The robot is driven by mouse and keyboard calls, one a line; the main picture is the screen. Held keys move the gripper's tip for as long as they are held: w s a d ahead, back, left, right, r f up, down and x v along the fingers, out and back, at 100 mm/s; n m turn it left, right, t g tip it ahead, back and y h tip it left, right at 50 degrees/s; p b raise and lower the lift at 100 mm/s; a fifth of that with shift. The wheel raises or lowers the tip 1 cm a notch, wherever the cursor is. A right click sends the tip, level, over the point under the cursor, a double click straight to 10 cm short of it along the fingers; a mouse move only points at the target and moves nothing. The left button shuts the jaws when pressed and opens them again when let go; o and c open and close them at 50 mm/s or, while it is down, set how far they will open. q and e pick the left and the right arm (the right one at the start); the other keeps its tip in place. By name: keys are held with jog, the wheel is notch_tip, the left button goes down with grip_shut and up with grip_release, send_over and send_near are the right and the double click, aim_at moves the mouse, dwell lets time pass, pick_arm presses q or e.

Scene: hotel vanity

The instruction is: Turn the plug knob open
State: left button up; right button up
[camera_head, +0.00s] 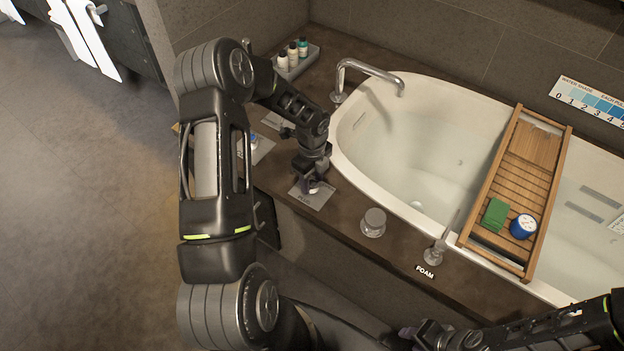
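The plug knob sits on a grey plate (304,198) marked with small lettering that seems to read "PLUG", on the dark tub surround left of the bath. My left gripper (313,186) points down right over this plate, and its fingers hide most of the knob. A small pale bit shows between or beside the fingertips. I cannot tell whether the fingers are closed on the knob or only around it, nor which way the knob is turned. My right gripper (408,333) is low at the bottom edge, away from the knob; its fingers are too dark to read.
The white bathtub (350,165) has a chrome spout (370,68) and a wooden caddy (526,160) holding a green block (495,214) and a blue tin (522,227). A round grey knob (373,223) and a foam lever (436,254) stand on the surround. A bottle tray (300,66) is behind.

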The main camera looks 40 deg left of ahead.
aim_at(312, 183)
pick_arm(q)
jog(key=shift+o, duration=1.3)
notch_tip(312, 183, up, 8)
jog(key=shift+f, duration=0.1)
